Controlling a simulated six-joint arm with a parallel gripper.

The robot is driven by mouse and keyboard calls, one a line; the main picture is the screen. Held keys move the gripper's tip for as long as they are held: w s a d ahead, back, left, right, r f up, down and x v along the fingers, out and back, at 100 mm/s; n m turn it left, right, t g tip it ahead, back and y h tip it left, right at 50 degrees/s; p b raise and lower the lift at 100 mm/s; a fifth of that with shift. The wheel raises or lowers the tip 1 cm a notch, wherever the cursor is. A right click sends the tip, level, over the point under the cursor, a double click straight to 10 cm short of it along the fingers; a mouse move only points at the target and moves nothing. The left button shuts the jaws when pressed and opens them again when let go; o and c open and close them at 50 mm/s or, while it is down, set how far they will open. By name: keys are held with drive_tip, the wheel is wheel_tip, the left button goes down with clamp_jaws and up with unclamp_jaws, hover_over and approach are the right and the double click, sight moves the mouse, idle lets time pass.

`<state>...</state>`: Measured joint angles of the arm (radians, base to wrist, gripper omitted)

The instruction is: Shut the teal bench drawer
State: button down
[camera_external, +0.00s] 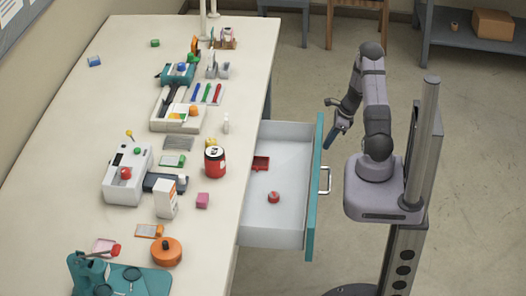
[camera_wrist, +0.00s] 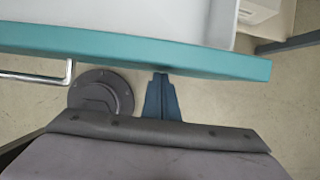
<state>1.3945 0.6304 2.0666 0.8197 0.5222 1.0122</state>
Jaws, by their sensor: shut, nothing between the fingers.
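The teal bench drawer (camera_external: 315,190) is pulled out from the right side of the bench. The handle (camera_wrist: 45,76) shows to the left.
The bench top (camera_external: 110,80) carries a red can (camera_external: 215,161), an orange round container (camera_external: 166,251), a white machine (camera_external: 127,175) and several small items. A grey shelf with a cardboard box (camera_external: 493,24) stands at the back right.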

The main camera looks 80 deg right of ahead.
drive_tip(key=w+p, duration=0.9)
drive_tip(key=w, duration=1.5)
drive_tip(key=shift+r, duration=0.1)
drive_tip(key=shift+w+p, duration=0.3)
drive_tip(key=shift+w, duration=0.05)
drive_tip(key=shift+w+r, duration=0.1)
drive_tip(key=shift+r, duration=0.05)
drive_tip(key=shift+s, duration=0.4)
drive_tip(key=s, duration=0.1)
drive_tip(key=s+b, duration=0.1)
drive_tip(key=s, duration=0.2)
drive_tip(key=shift+s+f+b, duration=0.1)
drive_tip(key=shift+f+b, duration=0.2)
drive_tip(key=shift+b, duration=0.05)
drive_tip(key=v, duration=1)
